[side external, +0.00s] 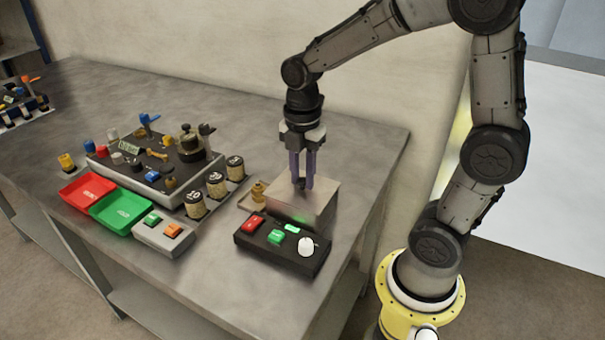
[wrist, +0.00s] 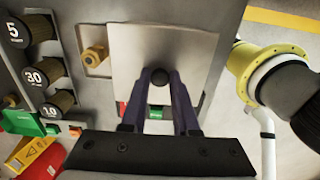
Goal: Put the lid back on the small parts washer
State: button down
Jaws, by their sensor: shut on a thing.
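My gripper (side external: 302,184) points straight down over the small parts washer (side external: 322,217), a metal box with a black control panel in front. In the wrist view, my gripper (wrist: 160,74) is shut on the round black knob (wrist: 160,77) of the lid. The lid (wrist: 193,48) is a pale, flat metal plate, roughly square. In the side view the lid (side external: 322,190) is level at the top of the washer. I cannot tell whether it touches the rim or is slightly above it. The washer's opening is hidden under the lid.
The washer's black panel (side external: 283,252) carries red and green buttons and a white knob. A brass fitting (side external: 258,194) stands close to its left. Farther left are labelled canisters (side external: 217,186), a green tray (side external: 122,210), a red tray (side external: 87,191) and a dark equipment board.

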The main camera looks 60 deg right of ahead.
dwell(0.3)
jog(key=shift+c, duration=0.6)
grip_release()
jog(key=shift+r, duration=3.5)
grip_shut()
jog(key=shift+f, duration=0.1)
